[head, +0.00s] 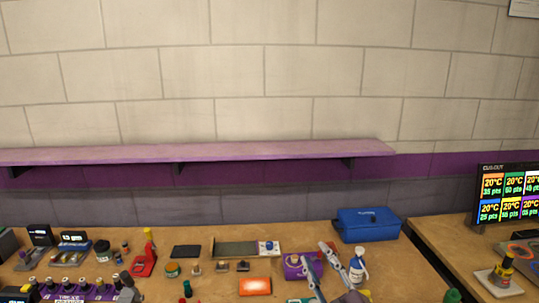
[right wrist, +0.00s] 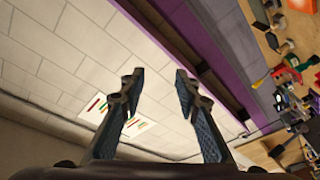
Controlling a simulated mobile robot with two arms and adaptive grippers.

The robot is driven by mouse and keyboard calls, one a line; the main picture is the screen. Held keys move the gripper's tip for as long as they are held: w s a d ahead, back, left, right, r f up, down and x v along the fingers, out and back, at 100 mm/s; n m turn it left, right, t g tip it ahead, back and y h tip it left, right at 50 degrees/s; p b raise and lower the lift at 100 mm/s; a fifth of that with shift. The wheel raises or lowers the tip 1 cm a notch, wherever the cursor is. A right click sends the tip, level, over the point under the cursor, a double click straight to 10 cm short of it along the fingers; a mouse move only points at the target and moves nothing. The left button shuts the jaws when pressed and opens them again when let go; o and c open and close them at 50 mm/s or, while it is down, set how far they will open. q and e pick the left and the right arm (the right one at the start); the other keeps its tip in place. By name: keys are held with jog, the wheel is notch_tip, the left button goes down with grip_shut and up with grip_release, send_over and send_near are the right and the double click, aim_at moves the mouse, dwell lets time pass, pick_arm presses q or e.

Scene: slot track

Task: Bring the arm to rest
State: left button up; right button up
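My right gripper (head: 313,251) is over the front of the wooden workbench (head: 400,270), right of the orange block. Its two fingers are apart with nothing seen between them. In the right wrist view the same gripper (right wrist: 158,77) shows its blue-padded fingers spread wide and empty, with the wall behind them. My left gripper does not show in either view.
A long grey-green track piece (head: 235,249), an orange block (head: 255,286), a purple device (head: 293,268), a white-and-blue bottle (head: 357,267) and a blue toolbox (head: 368,225) are on the bench. A purple shelf (head: 200,152) runs along the wall. A monitor (head: 508,194) stands right.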

jog(key=s+d+f+m+g+h, duration=0.2)
jog(key=s+d+f, duration=0.1)
jog(key=f, duration=0.3)
jog(key=s+d+f+m+g+h, duration=0.2)
jog(key=s+d+f+m+g, duration=0.1)
jog(key=s+f, duration=0.3)
jog(key=s+d+f+m+g+h, duration=0.2)
jog(key=s+d+f+m, duration=0.1)
jog(key=f, duration=0.3)
jog(key=shift+s+d+f+g, duration=0.3)
jog(key=shift+s+g, duration=0.1)
jog(key=shift+s, duration=0.25)
jog(key=s+f+m+g, duration=0.1)
jog(key=s+f+g, duration=0.3)
jog(key=s, duration=0.6)
jog(key=s+f+m+g, duration=0.1)
jog(key=s+f+g, duration=0.3)
jog(key=s, duration=0.7)
notch_tip(320, 180, down, 27)
jog(key=s+d+f+g, duration=0.2)
jog(key=s+f, duration=1.4)
jog(key=s, duration=0.2)
jog(key=shift+d+f+n+y+b, duration=0.3)
jog(key=shift+d+b, duration=0.1)
